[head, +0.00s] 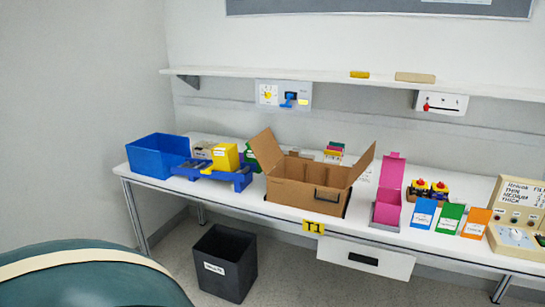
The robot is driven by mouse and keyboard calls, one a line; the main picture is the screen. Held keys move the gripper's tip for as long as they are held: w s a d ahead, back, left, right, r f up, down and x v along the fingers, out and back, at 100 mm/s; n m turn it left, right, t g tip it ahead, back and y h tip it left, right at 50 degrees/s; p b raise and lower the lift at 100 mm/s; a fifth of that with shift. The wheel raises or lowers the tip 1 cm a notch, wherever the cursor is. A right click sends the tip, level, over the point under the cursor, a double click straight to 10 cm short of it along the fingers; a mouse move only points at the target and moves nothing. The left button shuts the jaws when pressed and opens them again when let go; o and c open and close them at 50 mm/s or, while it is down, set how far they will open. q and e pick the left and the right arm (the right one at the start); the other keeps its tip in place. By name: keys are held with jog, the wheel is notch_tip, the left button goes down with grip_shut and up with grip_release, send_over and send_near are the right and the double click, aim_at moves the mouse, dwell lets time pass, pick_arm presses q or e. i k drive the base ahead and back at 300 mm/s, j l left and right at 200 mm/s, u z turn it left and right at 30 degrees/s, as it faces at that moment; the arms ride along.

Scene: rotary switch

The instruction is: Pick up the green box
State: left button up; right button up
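A small green box (449,218) with a white label stands upright near the front edge of the white table, right of centre. It is between a blue box (423,213) on its left and an orange box (475,222) on its right, with small gaps. Another green item (249,158) shows partly behind the left flap of the cardboard box; its shape is mostly hidden. Neither of my grippers is in view.
An open cardboard box (305,192) stands mid-table, with a pink open box (387,207) to its right. A control panel (517,218) stands at the right end. A blue bin (157,154) is at the left. A shelf (320,82) overhangs the back. A black bin (224,263) is on the floor.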

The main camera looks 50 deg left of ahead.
aim_at(249, 156)
jog(key=j+z, duration=0.35)
jog(key=j, duration=0.75)
jog(key=j+z, duration=0.1)
jog(key=j, duration=2.15)
